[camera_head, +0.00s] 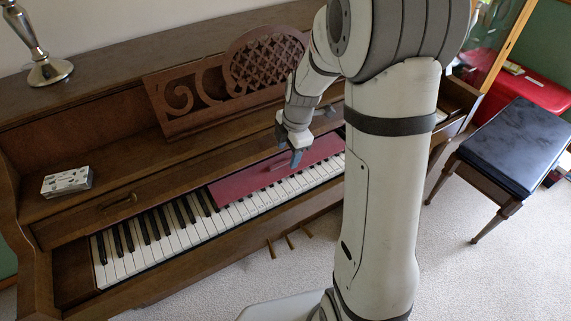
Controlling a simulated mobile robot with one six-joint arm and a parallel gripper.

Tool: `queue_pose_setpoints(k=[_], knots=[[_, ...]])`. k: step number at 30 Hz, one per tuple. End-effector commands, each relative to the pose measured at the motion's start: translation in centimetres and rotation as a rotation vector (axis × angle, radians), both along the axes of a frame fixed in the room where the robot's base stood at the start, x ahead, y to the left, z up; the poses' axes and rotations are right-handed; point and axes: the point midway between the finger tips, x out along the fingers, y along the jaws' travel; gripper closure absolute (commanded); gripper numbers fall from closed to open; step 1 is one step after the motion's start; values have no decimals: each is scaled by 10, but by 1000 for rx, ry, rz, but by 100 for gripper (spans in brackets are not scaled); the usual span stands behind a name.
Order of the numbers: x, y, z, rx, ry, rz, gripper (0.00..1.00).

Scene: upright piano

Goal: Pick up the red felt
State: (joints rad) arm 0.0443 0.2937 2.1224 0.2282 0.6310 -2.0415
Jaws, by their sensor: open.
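The red felt (242,184) is a long flat red strip lying along the back part of the piano keys (155,240). Its right end is partly hidden behind my arm. My gripper (289,162) points down over the middle of the felt, with its dark fingers open and apparently empty. The fingertips look close to the felt's surface. I cannot tell whether they touch it.
The brown upright piano (110,195) carries a carved music stand (205,88) just behind my gripper. A small patterned box (67,182) lies on the left ledge, and a metal candlestick (45,68) stands on top. A dark-topped bench (517,140) stands at the right.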

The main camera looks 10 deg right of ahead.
Motion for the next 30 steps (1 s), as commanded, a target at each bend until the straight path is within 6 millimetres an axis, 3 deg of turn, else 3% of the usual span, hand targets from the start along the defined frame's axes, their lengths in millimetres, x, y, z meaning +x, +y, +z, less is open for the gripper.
queue_pose_setpoints(k=[12, 21, 30], knots=[[7, 3, -55, 0, 2, 0, 44], [8, 4, -59, 0, 0, 0, 44], [8, 4, -58, 0, 0, 0, 70]])
